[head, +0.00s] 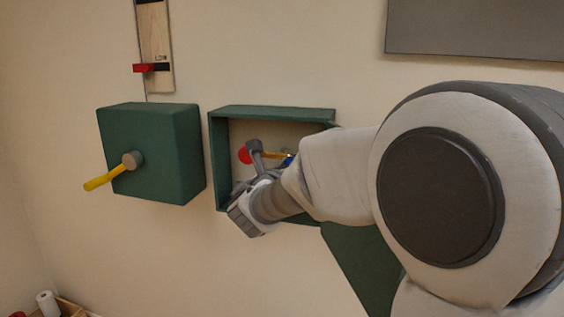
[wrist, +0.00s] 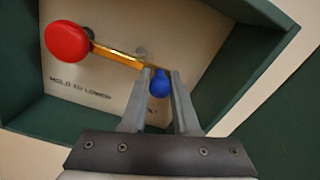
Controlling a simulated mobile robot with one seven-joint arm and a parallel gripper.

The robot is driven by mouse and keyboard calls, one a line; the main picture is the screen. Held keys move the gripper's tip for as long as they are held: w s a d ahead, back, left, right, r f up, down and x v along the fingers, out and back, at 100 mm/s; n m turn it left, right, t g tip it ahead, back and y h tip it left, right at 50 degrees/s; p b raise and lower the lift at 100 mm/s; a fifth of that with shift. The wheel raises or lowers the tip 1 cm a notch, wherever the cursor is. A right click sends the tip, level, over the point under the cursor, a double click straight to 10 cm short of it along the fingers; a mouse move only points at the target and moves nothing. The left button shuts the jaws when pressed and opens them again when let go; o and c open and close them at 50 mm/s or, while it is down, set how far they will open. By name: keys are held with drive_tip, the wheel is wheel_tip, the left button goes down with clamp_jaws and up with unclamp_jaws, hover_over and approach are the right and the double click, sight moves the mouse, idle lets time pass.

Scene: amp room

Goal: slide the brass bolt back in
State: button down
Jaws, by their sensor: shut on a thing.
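The brass bolt (wrist: 120,56) is a thin golden bar inside an open green wall box, running between a red knob (wrist: 67,42) and a blue knob (wrist: 160,83). My gripper (wrist: 161,73) has its fingers on both sides of the blue knob and is shut on it. In the head view a short piece of the brass bolt (head: 279,155) and a bit of the blue knob (head: 289,160) show beside my arm. The red knob (head: 244,155) is to their left. My arm hides part of the box's interior there.
The green box (head: 270,113) has raised walls around the bolt. A green panel (head: 362,262) hangs below right of it. To the left is another green box (head: 170,150) with a yellow-handled lever (head: 108,179). A red slider (head: 150,68) is above. A grey panel (head: 475,28) is at upper right.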

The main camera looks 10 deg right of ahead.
drive_tip(key=shift+a+r, duration=0.15)
drive_tip(key=shift+a, duration=0.05)
drive_tip(key=c, duration=0.9)
unclamp_jaws()
drive_tip(key=shift+w+a, duration=0.1)
drive_tip(key=shift+c, duration=0.2)
